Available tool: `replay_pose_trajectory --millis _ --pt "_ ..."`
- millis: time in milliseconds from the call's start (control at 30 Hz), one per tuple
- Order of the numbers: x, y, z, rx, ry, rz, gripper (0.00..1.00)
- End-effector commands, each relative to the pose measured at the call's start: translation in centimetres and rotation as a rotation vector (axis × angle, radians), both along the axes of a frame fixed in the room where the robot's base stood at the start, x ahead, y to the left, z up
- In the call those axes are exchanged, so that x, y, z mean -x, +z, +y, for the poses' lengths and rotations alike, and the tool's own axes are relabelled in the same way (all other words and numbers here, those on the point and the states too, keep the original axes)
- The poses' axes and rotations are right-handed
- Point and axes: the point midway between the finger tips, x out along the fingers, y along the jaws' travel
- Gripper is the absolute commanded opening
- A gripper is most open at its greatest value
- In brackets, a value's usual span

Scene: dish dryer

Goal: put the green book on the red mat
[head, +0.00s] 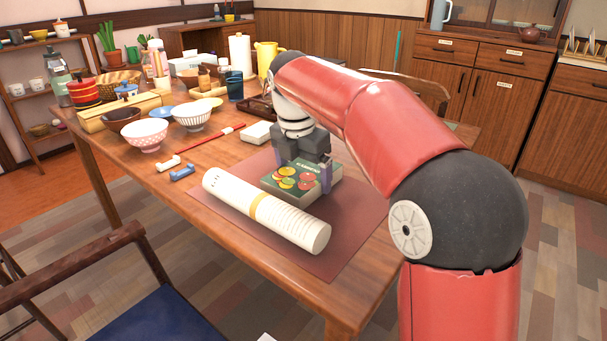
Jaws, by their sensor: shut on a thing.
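The green book (291,184) has colourful round pictures on its cover and shows in the head view near the table's front right. My gripper (302,175) is over it, with its fingers at the book's two sides, shut on it. The red mat (355,215) lies flat on the table under and around the book. I cannot tell whether the book touches the mat or is slightly above it. Part of the book's far side is hidden by my gripper.
A white roll with a yellow band (265,211) lies across the mat in front of the book. A small white box (257,132), chopsticks (213,138), chopstick rests (182,173) and bowls (147,134) stand left and behind. A chair (150,310) is at the front left.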

Motion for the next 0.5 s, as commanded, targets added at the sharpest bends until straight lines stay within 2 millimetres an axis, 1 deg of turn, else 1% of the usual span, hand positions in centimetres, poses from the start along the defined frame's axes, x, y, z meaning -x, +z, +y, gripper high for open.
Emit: replay_pose_trajectory --millis 133,267,300,367,500 --pt "-0.01 0.18 0.01 -0.001 -0.001 -0.002 0.63" --pt "-0.01 -0.07 -0.01 0.0 -0.001 -0.001 0.63" --pt "-0.02 -0.16 0.0 -0.001 -0.001 -0.001 0.92" --pt "-0.02 -0.11 0.0 -0.001 -0.001 -0.001 1.0" --pt "-0.02 -0.11 0.0 -0.001 -0.001 -0.001 1.0"
